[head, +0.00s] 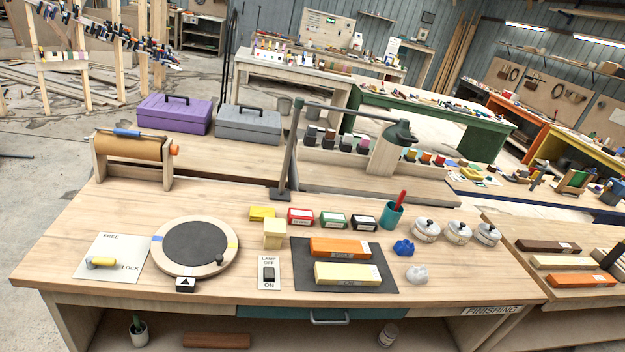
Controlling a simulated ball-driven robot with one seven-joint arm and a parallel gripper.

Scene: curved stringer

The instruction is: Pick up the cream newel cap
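A cream, block-shaped piece (273,235) that looks like the newel cap stands upright on the wooden bench (90,225), left of the dark mat (305,283). Its top is squarish and slightly wider than its lower part. It stands behind the lamp switch plate (269,272) and right of the round turntable (195,247), apart from both. Nothing covers it from this side. My gripper does not show in this view, so I cannot see its fingers or whether it holds anything.
A desk lamp (286,160) rises behind the cream piece. Small boxes, including a red-and-white one (300,216), stand close behind it. A teal cup (391,215) and lidded pots (426,230) are to the right. An orange bar (340,247) lies on the mat.

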